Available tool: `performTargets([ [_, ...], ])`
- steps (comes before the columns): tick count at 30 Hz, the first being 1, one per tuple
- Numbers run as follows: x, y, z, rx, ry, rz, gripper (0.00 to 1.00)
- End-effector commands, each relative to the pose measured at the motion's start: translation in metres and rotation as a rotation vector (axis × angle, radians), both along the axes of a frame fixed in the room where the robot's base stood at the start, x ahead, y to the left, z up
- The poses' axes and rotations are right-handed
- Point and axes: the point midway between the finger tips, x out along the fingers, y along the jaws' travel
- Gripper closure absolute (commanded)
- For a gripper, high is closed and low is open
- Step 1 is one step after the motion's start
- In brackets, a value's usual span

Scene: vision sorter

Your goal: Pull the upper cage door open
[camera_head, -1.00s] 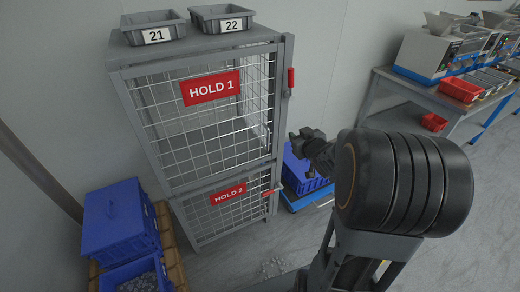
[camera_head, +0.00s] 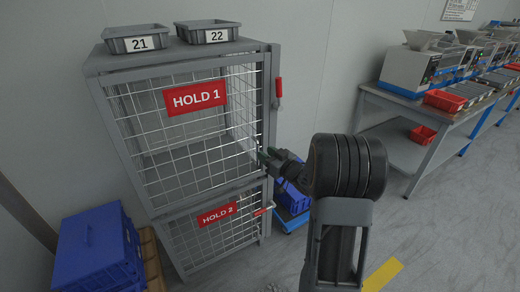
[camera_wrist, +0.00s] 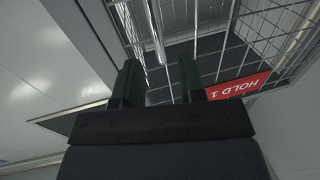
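The upper cage door (camera_head: 160,138) is a wire-mesh panel with a red HOLD 1 sign (camera_head: 196,98). It looks closed or nearly so; I cannot tell if it stands slightly ajar. My gripper (camera_head: 262,156) is at the door's right edge, low on the upper section. In the wrist view my gripper (camera_wrist: 158,78) is open, its two dark green fingers apart. A pale upright bar (camera_wrist: 157,35), seemingly the door handle, shows beyond and between the fingertips. I see no contact. A red lever (camera_head: 278,88) stands upright on the right frame post.
The lower door has a HOLD 2 sign (camera_head: 217,214) and a sideways red lever (camera_head: 263,211). Grey bins 21 (camera_head: 135,40) and 22 (camera_head: 208,33) sit on top. A blue crate (camera_head: 97,250) stands at left, a bench (camera_head: 400,103) at right.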

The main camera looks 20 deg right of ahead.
Motion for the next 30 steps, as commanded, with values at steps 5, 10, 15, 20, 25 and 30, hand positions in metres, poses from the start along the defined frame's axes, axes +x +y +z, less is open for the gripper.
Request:
performTargets([
  [5,0.028,0.01,-0.001,0.0,0.0,0.002,0.63],
  [10,0.044,0.014,-0.001,0.0,0.001,0.0,0.63],
  [15,0.051,0.016,0.0,0.0,0.0,-0.002,0.63],
  [20,0.052,0.016,0.0,0.001,0.001,-0.003,0.63],
  [25,0.052,0.015,0.0,0.0,0.001,-0.003,0.65],
  [30,0.052,0.015,0.0,0.0,0.001,-0.003,0.81],
])
